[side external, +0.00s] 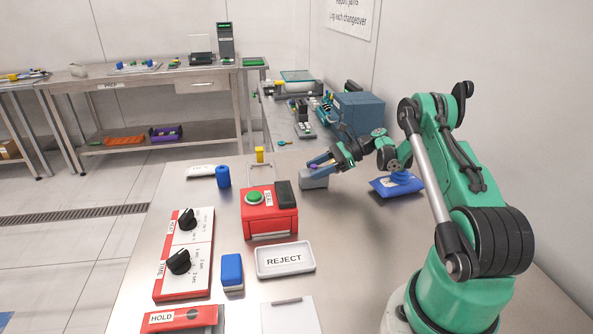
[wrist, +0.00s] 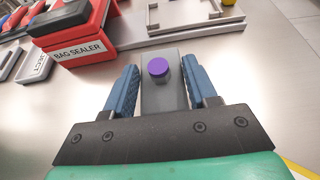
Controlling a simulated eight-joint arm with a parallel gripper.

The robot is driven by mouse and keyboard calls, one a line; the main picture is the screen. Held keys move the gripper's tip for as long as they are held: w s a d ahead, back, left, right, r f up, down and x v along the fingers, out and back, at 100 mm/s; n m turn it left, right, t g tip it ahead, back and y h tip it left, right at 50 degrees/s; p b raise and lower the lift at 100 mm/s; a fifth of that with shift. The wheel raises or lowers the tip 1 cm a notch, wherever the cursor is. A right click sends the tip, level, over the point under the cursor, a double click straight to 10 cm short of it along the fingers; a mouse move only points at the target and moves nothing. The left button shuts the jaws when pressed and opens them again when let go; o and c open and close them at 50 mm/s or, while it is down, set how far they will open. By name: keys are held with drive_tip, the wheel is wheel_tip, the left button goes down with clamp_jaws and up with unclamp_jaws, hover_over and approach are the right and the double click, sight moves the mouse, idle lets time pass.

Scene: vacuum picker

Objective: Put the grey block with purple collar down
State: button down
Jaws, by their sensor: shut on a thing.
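The grey block with purple collar (wrist: 173,98) is between the two blue fingers of my gripper (wrist: 160,72) in the wrist view. Its round purple top faces the camera. In the side view, the grey block (side external: 316,182) is at the tip of my gripper (side external: 321,163), at the far right part of the steel table (side external: 215,265). My gripper is shut on it. The block is at or close to the table top; I cannot tell whether it touches. The fingers partly hide its sides.
The red bag sealer (side external: 270,222) stands left of and nearer than the block. A frame-like grey fixture (wrist: 195,14) lies beyond the block in the wrist view. A blue pouch (side external: 386,187) lies to the right. The white REJECT tray (side external: 285,273) is nearer. Bare steel surrounds the block.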

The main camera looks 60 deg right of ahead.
drive_tip(key=shift+c, duration=1.3)
unclamp_jaws()
drive_tip(key=shift+f, duration=0.1)
drive_tip(key=v, duration=0.7)
drive_tip(key=shift+r, duration=0.25)
drive_tip(key=w+a+r+n+g, duration=0.1)
drive_tip(key=a, duration=0.1)
drive_tip(key=w+a+r+n+h, duration=0.1)
drive_tip(key=w+a+r+n, duration=0.1)
drive_tip(key=a, duration=0.1)
drive_tip(key=w+a+r+n+g+h, duration=0.1)
drive_tip(key=w+a+r, duration=0.1)
drive_tip(key=shift+w+a+r+n+g, duration=0.1)
drive_tip(key=shift+a+n+g, duration=0.2)
drive_tip(key=shift+n, duration=0.1)
drive_tip(key=s+a+r+n+h, duration=0.1)
drive_tip(key=s+a+n+h, duration=0.3)
drive_tip(key=a+n, duration=0.6)
drive_tip(key=s+a+r+n+h, duration=0.2)
drive_tip(key=s+a+n+h, duration=0.1)
drive_tip(key=a+n, duration=0.8)
drive_tip(key=shift+s+a+n+h, duration=0.3)
drive_tip(key=shift+s+n+h, duration=0.1)
drive_tip(key=shift+s+n, duration=0.3)
